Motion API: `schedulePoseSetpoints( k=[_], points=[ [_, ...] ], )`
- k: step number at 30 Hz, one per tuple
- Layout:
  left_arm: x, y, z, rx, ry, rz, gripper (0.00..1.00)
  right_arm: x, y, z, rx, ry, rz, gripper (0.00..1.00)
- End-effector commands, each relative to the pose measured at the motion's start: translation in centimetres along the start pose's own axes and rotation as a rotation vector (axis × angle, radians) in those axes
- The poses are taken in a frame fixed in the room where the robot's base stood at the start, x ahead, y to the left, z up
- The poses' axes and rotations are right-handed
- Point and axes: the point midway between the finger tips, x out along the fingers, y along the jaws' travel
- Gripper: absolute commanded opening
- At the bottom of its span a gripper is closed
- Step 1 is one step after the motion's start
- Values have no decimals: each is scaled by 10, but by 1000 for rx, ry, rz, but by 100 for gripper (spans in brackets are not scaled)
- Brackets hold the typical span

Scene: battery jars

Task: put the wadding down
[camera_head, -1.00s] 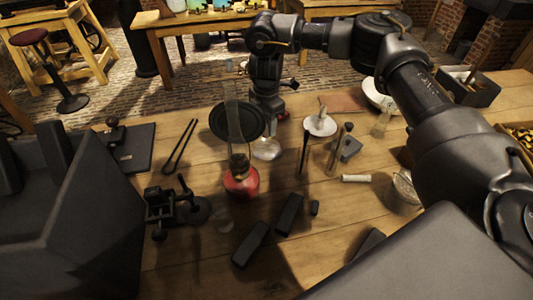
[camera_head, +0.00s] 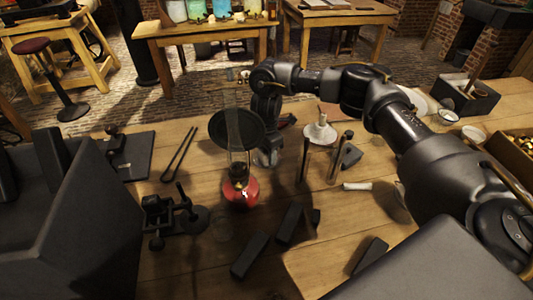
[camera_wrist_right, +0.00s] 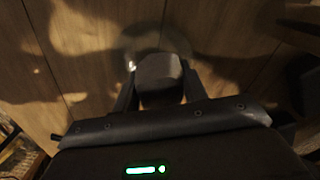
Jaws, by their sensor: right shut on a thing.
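In the right wrist view, the gripper (camera_wrist_right: 157,78) is shut on a rounded, dull grey lump, the wadding (camera_wrist_right: 160,72), which looks dark in shadow. The wadding is not clear in the head view. I cannot tell whether it touches the table. My left gripper is not in view.
A white funnel-like piece (camera_head: 320,133), upright rods (camera_head: 335,158) and a white roll (camera_head: 357,186) are to the right. Black blocks (camera_head: 289,222) lie in front. Bare table shows around the tongs (camera_head: 179,154).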

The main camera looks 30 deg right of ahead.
Motion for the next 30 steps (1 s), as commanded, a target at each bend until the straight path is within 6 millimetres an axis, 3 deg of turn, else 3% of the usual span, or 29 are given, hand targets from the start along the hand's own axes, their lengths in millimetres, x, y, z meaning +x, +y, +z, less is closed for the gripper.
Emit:
schedulePoseSetpoints(
  k=[6,7,12,23,30],
  points=[
    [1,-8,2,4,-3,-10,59,3,0,0,0,0,-1,18],
    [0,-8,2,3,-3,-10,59,3,0,0,0,0,0,44],
    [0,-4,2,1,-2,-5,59,3,0,0,0,-1,-1,64],
    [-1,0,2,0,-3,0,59,-2,0,0,-1,-1,-1,64],
    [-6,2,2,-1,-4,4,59,-46,1,0,-3,-3,5,64]
  ],
)
